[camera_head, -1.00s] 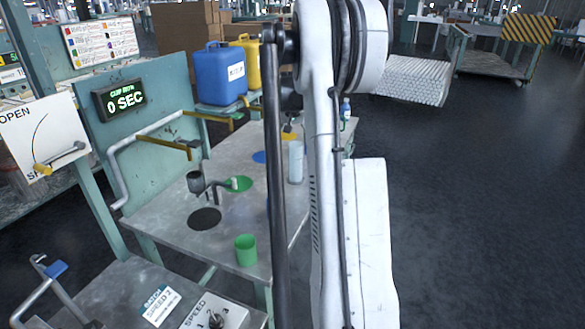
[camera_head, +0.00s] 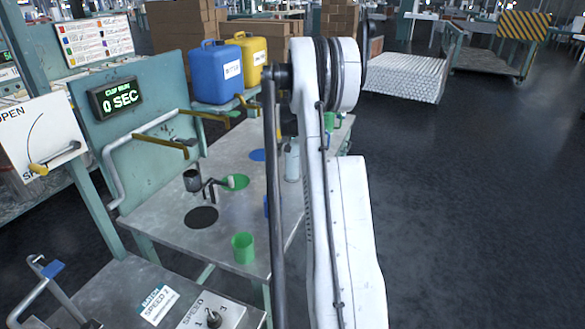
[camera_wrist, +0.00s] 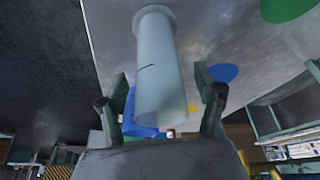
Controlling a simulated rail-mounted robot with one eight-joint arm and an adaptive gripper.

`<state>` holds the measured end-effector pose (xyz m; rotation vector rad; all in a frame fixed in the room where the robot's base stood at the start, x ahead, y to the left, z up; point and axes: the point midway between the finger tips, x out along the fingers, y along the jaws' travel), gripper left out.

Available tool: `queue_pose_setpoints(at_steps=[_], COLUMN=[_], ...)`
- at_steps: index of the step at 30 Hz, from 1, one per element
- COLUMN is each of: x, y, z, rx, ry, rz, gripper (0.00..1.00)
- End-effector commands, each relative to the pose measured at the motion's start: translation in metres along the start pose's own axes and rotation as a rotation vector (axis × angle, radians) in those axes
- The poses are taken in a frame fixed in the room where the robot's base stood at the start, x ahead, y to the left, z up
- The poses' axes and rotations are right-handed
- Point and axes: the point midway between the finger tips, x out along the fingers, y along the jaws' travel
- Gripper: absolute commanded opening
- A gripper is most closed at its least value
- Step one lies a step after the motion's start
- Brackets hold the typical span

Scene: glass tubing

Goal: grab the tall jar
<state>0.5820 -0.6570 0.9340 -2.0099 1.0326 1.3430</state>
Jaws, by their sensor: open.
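The tall jar (camera_head: 292,163) is a pale translucent cylinder standing on the grey worktable, just left of my white arm in the head view. In the wrist view, which looks upside down, the tall jar (camera_wrist: 158,70) fills the upper middle, with its flared foot at the top and its other end toward me. My gripper (camera_wrist: 162,95) is open, with one finger on each side of the jar's near end in the picture. I see no finger touching the jar, and cannot tell if it lies fully between them.
A green cup (camera_head: 243,248) stands at the table's front. Blue (camera_head: 216,72) and yellow (camera_head: 248,58) jugs stand at the back left.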

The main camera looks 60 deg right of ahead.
Motion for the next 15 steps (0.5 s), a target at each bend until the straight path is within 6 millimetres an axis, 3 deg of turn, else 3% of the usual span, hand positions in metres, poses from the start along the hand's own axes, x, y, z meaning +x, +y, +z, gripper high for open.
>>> queue_pose_setpoints(at_steps=[6,15], x=[0.029,0.034], y=[0.002,0.003], z=[0.001,0.001], rx=[0.000,0.001], ry=[0.001,0.001], rz=[0.000,0.001], gripper=[0.66,0.64])
